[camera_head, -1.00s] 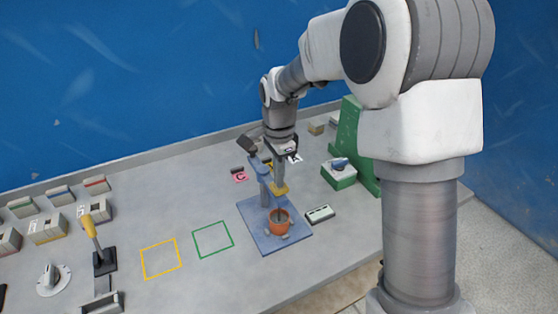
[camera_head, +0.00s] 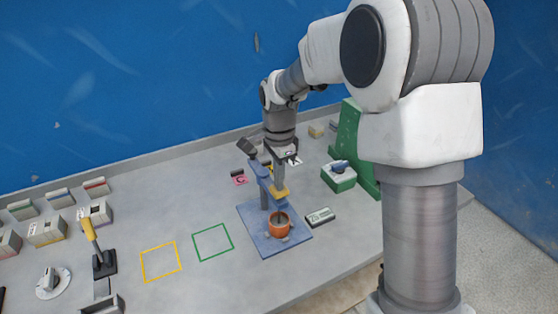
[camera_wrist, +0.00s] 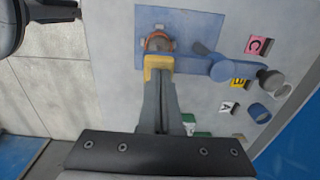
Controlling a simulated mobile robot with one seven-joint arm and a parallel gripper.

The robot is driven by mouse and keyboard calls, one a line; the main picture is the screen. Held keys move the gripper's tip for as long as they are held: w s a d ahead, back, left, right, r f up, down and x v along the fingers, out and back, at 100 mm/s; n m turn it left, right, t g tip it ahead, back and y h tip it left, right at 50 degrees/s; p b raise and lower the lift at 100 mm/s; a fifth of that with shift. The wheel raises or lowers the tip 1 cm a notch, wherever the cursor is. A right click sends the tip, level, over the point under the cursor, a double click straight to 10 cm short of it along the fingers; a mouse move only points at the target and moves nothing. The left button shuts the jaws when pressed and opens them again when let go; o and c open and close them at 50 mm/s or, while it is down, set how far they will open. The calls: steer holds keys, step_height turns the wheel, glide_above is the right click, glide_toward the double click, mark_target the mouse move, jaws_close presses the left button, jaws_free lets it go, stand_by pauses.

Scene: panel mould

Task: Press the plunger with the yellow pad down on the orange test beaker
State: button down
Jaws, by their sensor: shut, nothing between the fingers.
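The orange test beaker (camera_head: 278,229) stands upright on the blue base plate (camera_head: 253,223) of a small blue press stand. The plunger's yellow pad (camera_head: 281,193) is above the beaker, with a visible gap between them in the head view. My gripper (camera_head: 279,184) points down with its fingers closed and empty, its tips at the yellow pad; whether they touch it I cannot tell. In the wrist view the shut fingers (camera_wrist: 159,80) reach to the yellow pad (camera_wrist: 157,63), and the beaker (camera_wrist: 158,45) is partly hidden beyond it.
A small white display box (camera_head: 320,217) lies right of the plate. A green box with a blue knob (camera_head: 339,175) stands further right. Yellow (camera_head: 161,261) and green (camera_head: 212,242) outlined squares are empty at left. A yellow-handled lever (camera_head: 92,235) stands beyond them.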

steer(key=shift+s+f, duration=0.2)
steer(key=shift+f, duration=0.25)
stand_by(0.3)
steer(key=shift+w+d+r+p, duration=0.1)
steer(key=shift+r+p, duration=0.35)
steer(key=shift+r, duration=0.05)
step_height(320, 180, up, 14)
steer(key=p, duration=0.2)
steer(key=s+d+r+n+t, duration=0.1)
steer(key=s+d+r+n, duration=0.15)
steer(key=s, duration=0.35)
steer(key=s+d+r+n+t, duration=0.2)
steer(key=s+r+n, duration=0.2)
steer(key=s, duration=0.2)
steer(key=s+d+f+n+t, duration=0.2)
steer(key=s+n, duration=0.5)
steer(key=s, duration=0.5)
steer(key=shift+d+f, duration=0.55)
steer(key=shift+d, duration=0.1)
